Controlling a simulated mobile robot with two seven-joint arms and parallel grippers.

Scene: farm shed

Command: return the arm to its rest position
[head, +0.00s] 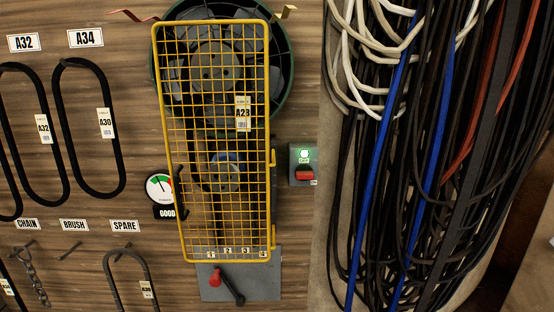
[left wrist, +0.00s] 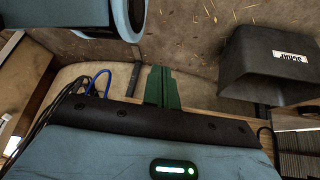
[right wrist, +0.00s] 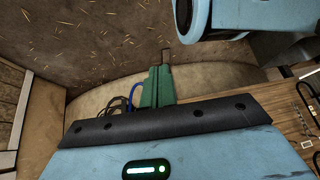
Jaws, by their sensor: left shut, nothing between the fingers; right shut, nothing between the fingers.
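My left gripper (left wrist: 162,72) shows in the left wrist view as green fingers pressed together, with nothing between them. My right gripper (right wrist: 158,70) shows in the right wrist view, also with green fingers together and empty. Both point toward the floor area, apart from any object that I can make out. Neither gripper nor arm shows in the head view. A blue-grey rounded part of mine hangs at the top of each wrist view.
The head view faces a wooden tool wall with a yellow mesh guard (head: 218,140) over a belt drive, a red switch (head: 304,175), black belts (head: 92,130) and hanging hoses (head: 425,150). A dark labelled bin (left wrist: 272,65) stands at right in the left wrist view. Straw litters the floor.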

